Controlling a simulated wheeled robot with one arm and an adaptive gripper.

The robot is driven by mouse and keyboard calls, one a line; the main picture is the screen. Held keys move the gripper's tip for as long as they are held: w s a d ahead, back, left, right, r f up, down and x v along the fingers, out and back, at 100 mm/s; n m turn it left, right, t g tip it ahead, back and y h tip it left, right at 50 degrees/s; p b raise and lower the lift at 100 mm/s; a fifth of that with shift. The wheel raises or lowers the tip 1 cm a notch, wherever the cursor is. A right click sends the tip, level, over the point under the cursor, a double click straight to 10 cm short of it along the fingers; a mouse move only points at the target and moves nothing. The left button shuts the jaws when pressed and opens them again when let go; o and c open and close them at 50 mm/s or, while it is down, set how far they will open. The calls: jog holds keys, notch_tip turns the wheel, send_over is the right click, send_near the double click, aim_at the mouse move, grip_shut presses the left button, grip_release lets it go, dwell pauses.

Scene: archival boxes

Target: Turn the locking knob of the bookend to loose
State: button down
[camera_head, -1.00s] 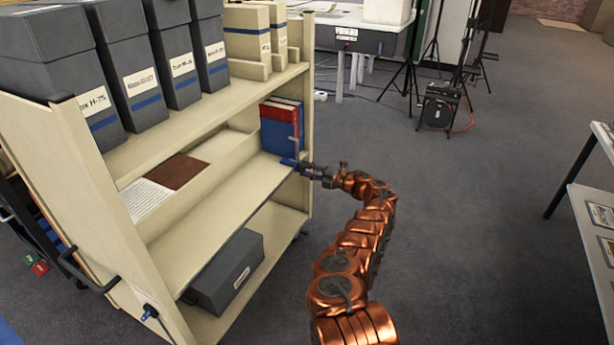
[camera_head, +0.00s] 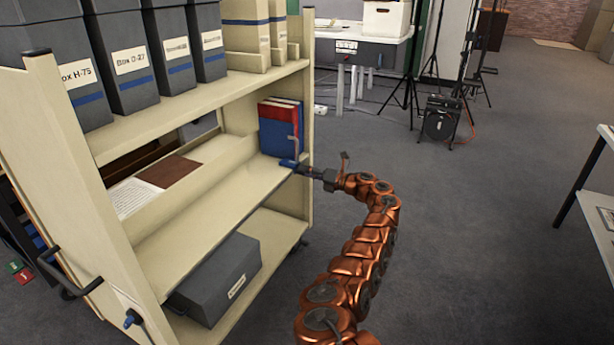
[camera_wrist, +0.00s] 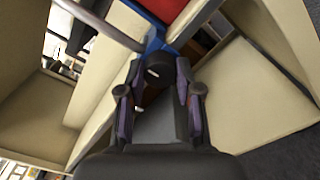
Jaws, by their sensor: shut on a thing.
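The blue bookend (camera_head: 289,163) is at the right end of the trolley's middle shelf, with its foot at the shelf's front edge. Red and blue books (camera_head: 279,124) stand upright behind it. My gripper (camera_head: 302,168) reaches in from the right, level with the shelf and touching the bookend's front. In the wrist view, the two fingers (camera_wrist: 158,80) are shut on the dark round locking knob (camera_wrist: 157,66), one on each side. Part of the blue bookend (camera_wrist: 154,40) shows beyond it. The fingers hide much of the knob, and I cannot read its turn position.
The cream trolley (camera_head: 308,90) has an upright post right beside my gripper. Open carpet (camera_head: 480,230) lies to the right, up to a table (camera_head: 600,200) at the edge.

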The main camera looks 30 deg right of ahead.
dwell(0.3)
jog(key=c, duration=0.8)
grip_release()
jog(key=shift+o, duration=0.2)
jog(key=v, duration=1.2)
jog(key=shift+f, duration=0.1)
